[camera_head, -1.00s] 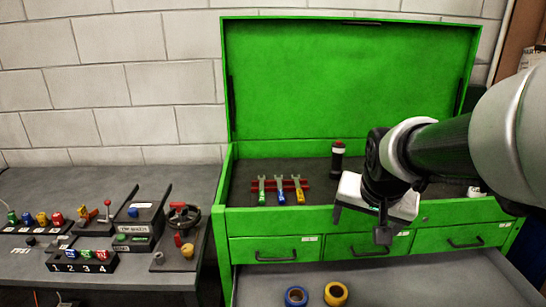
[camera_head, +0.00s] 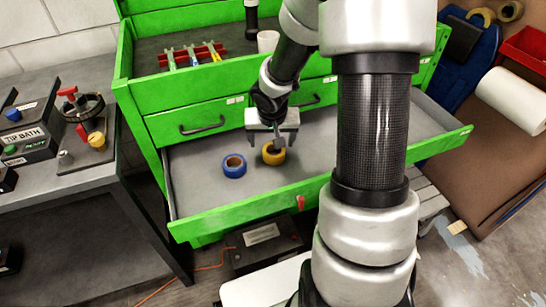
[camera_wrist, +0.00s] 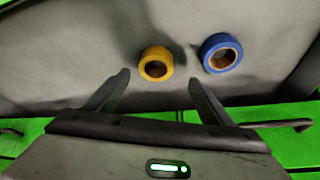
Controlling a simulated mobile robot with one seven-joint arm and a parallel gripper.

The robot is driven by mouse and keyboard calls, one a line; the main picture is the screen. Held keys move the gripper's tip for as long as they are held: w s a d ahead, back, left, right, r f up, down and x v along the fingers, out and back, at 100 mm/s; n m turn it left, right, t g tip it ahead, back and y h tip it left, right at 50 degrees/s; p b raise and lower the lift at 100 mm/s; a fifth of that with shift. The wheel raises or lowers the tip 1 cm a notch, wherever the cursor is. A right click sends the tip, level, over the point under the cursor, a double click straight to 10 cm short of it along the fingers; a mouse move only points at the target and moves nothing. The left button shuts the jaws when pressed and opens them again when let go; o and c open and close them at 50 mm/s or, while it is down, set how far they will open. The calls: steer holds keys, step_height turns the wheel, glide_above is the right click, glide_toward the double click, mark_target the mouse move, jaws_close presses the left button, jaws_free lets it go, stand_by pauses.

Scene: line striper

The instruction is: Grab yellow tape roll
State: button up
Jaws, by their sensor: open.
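A yellow tape roll (camera_head: 272,155) lies flat in the open green drawer (camera_head: 300,177). My gripper (camera_head: 272,140) is open and above the drawer at the yellow roll, with one finger partly covering the roll in the head view. In the wrist view the yellow roll (camera_wrist: 156,64) lies ahead of and between the two spread fingertips (camera_wrist: 152,78). Nothing is between the fingers' inner faces. I cannot tell the exact height of the fingers above the roll. A blue tape roll (camera_head: 234,166) lies just left of the yellow one, and right of it in the wrist view (camera_wrist: 221,53).
The green cabinet (camera_head: 185,102) rises behind the drawer, with wrenches (camera_head: 192,55) on a red rack in its top. A bench with a red-handled device (camera_head: 82,105) stands at left. A white roll (camera_head: 512,100) is at right. The rest of the drawer floor is clear.

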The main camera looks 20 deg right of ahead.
mark_target(272, 160)
steer(key=x, duration=0.2)
steer(key=b+x, duration=0.1)
steer(key=x, duration=0.2)
steer(key=d+b+x, duration=0.1)
steer(key=x, duration=0.1)
steer(key=shift+w+f, duration=0.2)
steer(key=shift+r, duration=0.1)
steer(key=c, duration=1.2)
